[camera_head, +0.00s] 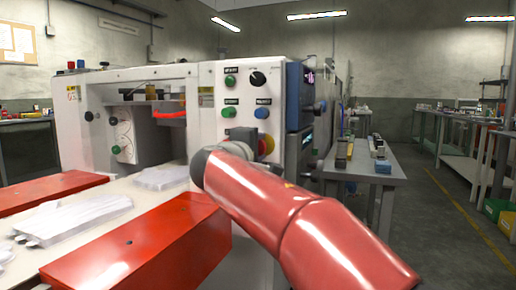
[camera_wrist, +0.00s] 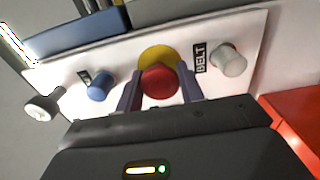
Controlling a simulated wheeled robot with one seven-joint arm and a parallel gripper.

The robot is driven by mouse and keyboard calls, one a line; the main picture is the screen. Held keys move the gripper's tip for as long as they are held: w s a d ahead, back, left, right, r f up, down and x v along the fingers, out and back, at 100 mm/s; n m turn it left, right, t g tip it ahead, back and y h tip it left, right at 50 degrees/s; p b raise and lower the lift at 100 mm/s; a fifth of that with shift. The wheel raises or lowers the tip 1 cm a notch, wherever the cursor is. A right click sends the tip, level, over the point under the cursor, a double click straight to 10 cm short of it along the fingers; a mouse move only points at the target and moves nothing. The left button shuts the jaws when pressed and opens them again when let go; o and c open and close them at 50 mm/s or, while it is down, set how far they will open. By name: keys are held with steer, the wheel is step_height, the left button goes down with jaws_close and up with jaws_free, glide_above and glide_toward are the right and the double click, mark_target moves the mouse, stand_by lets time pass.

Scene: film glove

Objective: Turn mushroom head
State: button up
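The mushroom head is a round red button (camera_wrist: 158,83) on a yellow disc (camera_wrist: 157,55), on the white panel in the wrist view. My gripper (camera_wrist: 159,76) has one dark finger on each side of the red head. The finger edges look very close to the head, but I cannot tell whether they touch it. In the head view the red head (camera_head: 268,145) shows only partly, beside the dark end of my arm. The yellow disc (camera_head: 261,146) is mostly covered there, and my fingers are hidden.
A blue knob (camera_wrist: 98,86) and a grey-white knob (camera_wrist: 229,60) beside a BELT label flank the head. Green knobs (camera_head: 229,111) and a black knob (camera_head: 257,78) sit higher on the panel. A red cover (camera_head: 150,250) and white gloves (camera_head: 75,218) lie at lower left.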

steer(key=shift+c, duration=1.3)
